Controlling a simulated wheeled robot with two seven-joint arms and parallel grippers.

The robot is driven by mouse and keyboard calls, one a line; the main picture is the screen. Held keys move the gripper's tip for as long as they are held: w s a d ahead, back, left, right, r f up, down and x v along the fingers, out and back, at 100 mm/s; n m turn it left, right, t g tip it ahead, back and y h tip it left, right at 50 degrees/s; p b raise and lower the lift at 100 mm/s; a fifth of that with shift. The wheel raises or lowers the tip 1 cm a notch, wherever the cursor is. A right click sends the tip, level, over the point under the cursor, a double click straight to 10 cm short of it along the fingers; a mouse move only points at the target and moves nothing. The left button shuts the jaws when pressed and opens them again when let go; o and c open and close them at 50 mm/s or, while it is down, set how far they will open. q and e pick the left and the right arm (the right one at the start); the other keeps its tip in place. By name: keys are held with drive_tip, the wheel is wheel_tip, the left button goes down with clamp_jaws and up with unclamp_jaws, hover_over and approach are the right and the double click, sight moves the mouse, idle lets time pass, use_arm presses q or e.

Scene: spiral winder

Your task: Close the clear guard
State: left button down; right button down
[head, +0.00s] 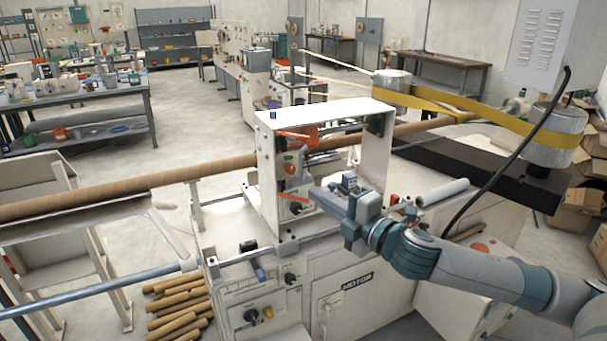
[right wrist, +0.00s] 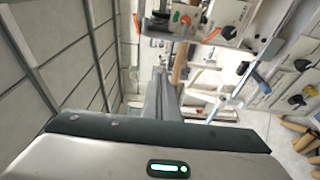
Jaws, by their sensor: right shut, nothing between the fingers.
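The white box-shaped frame (head: 268,170) of the winder stands on the machine at the centre of the head view. Orange strips (head: 292,197) show at its open front; I cannot clearly make out a clear panel between them, so the guard's position is hard to tell. Orange strips (right wrist: 136,22) also show near the top of the right wrist view. My right gripper (head: 318,194) is shut and empty, in front of the frame's opening, by the lower orange strip; I cannot tell whether they touch. Its fingers (right wrist: 160,85) also show in the right wrist view. My left gripper is not in view.
A long cardboard tube (head: 120,198) runs through the frame from the left. A yellow belt (head: 470,104) loops around two drums (head: 556,135) at the right. A black cable (head: 500,165) hangs near my right arm. Cardboard tubes (head: 178,308) lie on the floor.

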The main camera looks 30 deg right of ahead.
drive_tip(key=w+d+p, duration=0.2)
drive_tip(key=w+p, duration=0.4)
drive_tip(key=w, duration=0.4)
drive_tip(key=shift+w, duration=0.4)
drive_tip(key=shift+a, duration=0.1)
drive_tip(key=shift+d, duration=0.2)
